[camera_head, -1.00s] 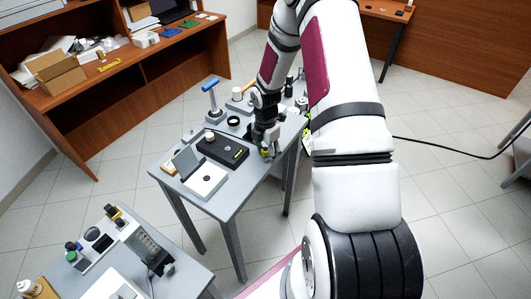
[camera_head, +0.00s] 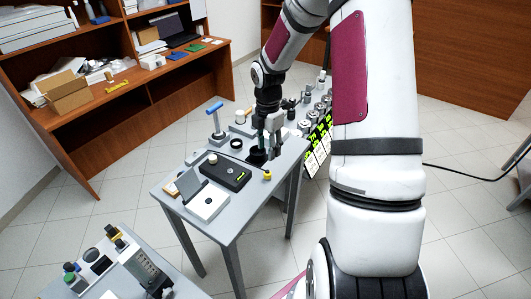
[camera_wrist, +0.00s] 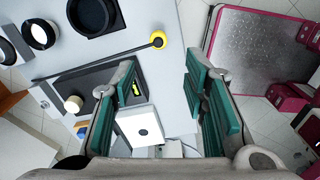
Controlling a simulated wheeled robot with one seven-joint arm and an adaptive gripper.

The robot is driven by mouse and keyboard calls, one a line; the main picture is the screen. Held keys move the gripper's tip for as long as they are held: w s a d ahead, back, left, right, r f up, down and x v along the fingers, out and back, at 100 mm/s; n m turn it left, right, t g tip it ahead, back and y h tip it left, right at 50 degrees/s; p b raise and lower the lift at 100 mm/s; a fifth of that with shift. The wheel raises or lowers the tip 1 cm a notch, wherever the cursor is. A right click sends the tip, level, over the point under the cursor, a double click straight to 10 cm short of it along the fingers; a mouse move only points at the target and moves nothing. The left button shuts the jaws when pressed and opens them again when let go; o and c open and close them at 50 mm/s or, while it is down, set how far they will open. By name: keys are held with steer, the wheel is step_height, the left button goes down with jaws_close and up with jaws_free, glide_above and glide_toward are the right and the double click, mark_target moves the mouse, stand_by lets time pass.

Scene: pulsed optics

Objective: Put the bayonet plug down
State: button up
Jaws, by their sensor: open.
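In the head view my gripper (camera_head: 272,137) is above the table, behind and apart from the plug.
A black box (camera_head: 225,172) and a white square device (camera_head: 207,203) stand left of the plug. A black round cup (camera_wrist: 95,14) stands close behind it. Several items crowd the table's back. A red-framed metal-topped cart (camera_wrist: 262,50) shows at right in the wrist view.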

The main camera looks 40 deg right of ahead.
steer(key=s+a+r+m+t+h, duration=0.1)
steer(key=s+a+r+m, duration=0.25)
steer(key=r, duration=0.35)
steer(key=s+a+r+m, duration=0.2)
steer(key=a+r+m, duration=0.15)
steer(key=r, duration=0.25)
steer(key=s+a+r+m+t+h, duration=0.1)
steer(key=s+a+r+m, duration=0.2)
steer(key=r, duration=0.4)
steer(key=s+a+r+m+t+y, duration=0.1)
steer(key=s+a+r+m, duration=0.2)
steer(key=s, duration=0.4)
steer(key=s+a+r+m+t+y, duration=0.1)
steer(key=s+a+r+m+t, duration=0.1)
steer(key=s+a+m, duration=0.4)
steer(key=shift+s+a+r, duration=0.3)
steer(key=shift+s+r, duration=0.1)
steer(key=shift+s, duration=0.35)
